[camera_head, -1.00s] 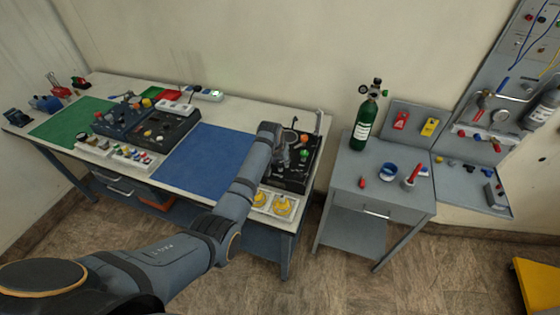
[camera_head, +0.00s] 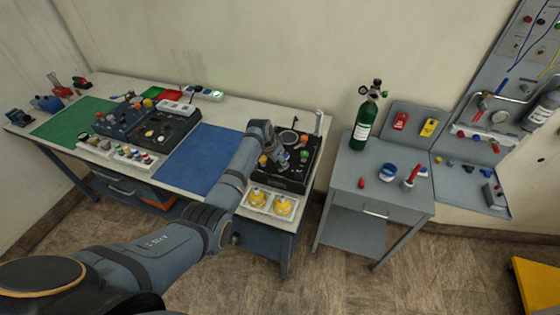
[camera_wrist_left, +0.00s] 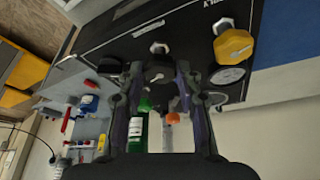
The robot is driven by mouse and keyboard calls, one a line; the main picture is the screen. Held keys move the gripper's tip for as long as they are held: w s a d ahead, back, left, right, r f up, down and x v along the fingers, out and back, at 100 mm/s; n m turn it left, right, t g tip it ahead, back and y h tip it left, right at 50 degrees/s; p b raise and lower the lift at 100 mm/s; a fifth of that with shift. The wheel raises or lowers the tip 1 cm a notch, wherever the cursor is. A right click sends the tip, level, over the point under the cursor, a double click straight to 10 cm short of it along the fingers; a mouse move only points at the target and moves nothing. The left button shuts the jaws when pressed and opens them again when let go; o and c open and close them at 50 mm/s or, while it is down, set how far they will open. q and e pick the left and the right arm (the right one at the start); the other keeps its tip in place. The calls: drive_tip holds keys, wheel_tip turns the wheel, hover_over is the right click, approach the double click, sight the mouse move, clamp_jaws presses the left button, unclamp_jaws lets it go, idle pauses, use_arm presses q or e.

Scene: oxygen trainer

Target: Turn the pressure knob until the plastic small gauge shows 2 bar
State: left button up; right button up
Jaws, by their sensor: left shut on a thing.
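The black trainer panel (camera_head: 284,180) lies at the right end of the long table. My left gripper (camera_wrist_left: 159,76) is over it, pointing at its face. In the left wrist view, its two fingers are on either side of a dark round knob (camera_wrist_left: 158,74) with a pale pointer mark, and it is shut on that knob. A small round gauge with a pale face (camera_wrist_left: 228,76) is to the right, below a yellow knob (camera_wrist_left: 234,46). Its reading is too small to make out. In the head view my gripper covers part of the panel. My right gripper is not in view.
Two yellow parts sit in a white tray (camera_head: 270,209) in front of the panel. A blue mat (camera_head: 210,160) lies left of it. A green cylinder (camera_head: 364,128) stands on the grey side table (camera_head: 350,172) to the right, across a narrow gap.

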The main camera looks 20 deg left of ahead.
use_arm(q)
drive_tip(key=shift+w+a+f+m+h+b, duration=0.1)
drive_tip(key=shift+m+h+b, duration=0.3)
drive_tip(key=shift+m, duration=0.5)
drive_tip(key=shift+m+g+h+b, duration=0.35)
drive_tip(key=shift+m+b, duration=0.35)
drive_tip(key=shift+m, duration=0.3)
drive_tip(key=m+g+b, duration=0.1)
drive_tip(key=m+b, duration=0.2)
drive_tip(key=b, duration=0.1)
drive_tip(key=m+g+h+b, duration=0.1)
drive_tip(key=m+b, duration=0.2)
drive_tip(key=b, duration=0.1)
drive_tip(key=shift+w+f+b, duration=0.15)
drive_tip(key=shift+b, duration=0.2)
drive_tip(key=shift+r+m+g+b, duration=0.25)
drive_tip(key=shift+m+g+b, duration=0.2)
drive_tip(key=shift+m+b, duration=0.65)
drive_tip(key=o, duration=1.1)
drive_tip(key=shift+o, duration=0.2)
drive_tip(key=shift+a, duration=0.1)
drive_tip(key=v, duration=1.2)
drive_tip(key=shift+f, duration=0.1)
